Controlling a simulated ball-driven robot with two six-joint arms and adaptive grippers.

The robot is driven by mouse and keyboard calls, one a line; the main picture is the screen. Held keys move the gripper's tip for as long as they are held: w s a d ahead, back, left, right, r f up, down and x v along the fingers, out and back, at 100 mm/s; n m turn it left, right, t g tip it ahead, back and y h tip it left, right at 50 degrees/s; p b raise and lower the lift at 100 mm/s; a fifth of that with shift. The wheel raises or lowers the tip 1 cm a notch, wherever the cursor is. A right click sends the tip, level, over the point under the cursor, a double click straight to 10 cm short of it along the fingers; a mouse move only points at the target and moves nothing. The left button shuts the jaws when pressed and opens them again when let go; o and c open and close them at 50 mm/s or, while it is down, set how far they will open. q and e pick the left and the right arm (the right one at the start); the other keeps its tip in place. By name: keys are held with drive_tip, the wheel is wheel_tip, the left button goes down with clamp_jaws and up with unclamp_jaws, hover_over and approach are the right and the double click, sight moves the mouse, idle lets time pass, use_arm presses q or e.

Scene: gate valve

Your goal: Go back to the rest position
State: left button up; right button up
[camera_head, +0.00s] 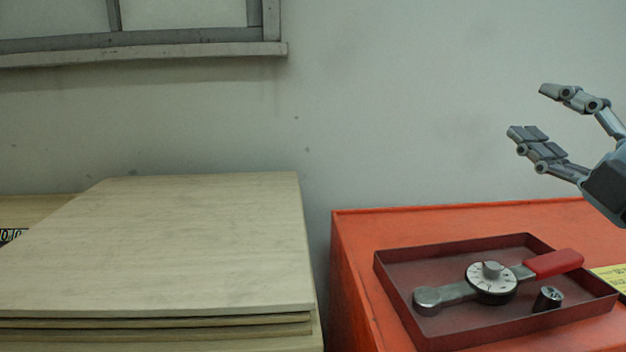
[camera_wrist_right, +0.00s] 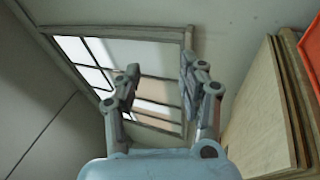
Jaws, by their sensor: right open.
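My right gripper (camera_head: 535,118) is at the upper right of the head view, raised in the air above the orange surface. Its fingers are apart with nothing between them. In the right wrist view the same open fingers (camera_wrist_right: 158,88) show against the window and wall. My left gripper is in neither view. No gate valve shows in either view.
A dark red tray (camera_head: 400,290) on an orange cabinet (camera_head: 350,260) holds a red-handled wrench with a dial (camera_head: 491,283) and a small metal socket (camera_head: 548,298). Stacked wooden boards (camera_head: 180,240) lie at the left. A window (camera_head: 180,15) is in the wall behind.

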drive_tip(key=s+d+f+m+g+h, duration=0.3)
drive_tip(key=d+f+m+g+h, duration=0.15)
drive_tip(key=f+m, duration=0.35)
drive_tip(key=s+d+f+m+g+h, duration=0.35)
drive_tip(key=f+m+h, duration=0.25)
drive_tip(key=f+m, duration=0.2)
drive_tip(key=s+a+f+m+g+y, duration=0.2)
drive_tip(key=s+a+f+g, duration=0.25)
drive_tip(key=s+f, duration=0.35)
drive_tip(key=s+a+f+m+g+y, duration=0.2)
drive_tip(key=s+a+f+g, duration=0.3)
drive_tip(key=s, duration=0.4)
drive_tip(key=s+d+f+g+b, duration=0.1)
drive_tip(key=d+f+b, duration=0.15)
drive_tip(key=f, duration=1.45)
drive_tip(key=s+d+f+g+b, duration=0.1)
drive_tip(key=d+f+b, duration=0.15)
drive_tip(key=f, duration=1.45)
drive_tip(key=s+f+g+b, duration=0.1)
drive_tip(key=s+f+b, duration=0.4)
drive_tip(key=s+f, duration=1.3)
wheel_tip(320, 180, down, 2)
drive_tip(key=shift+f, duration=0.1)
drive_tip(key=shift+s+d, duration=0.1)
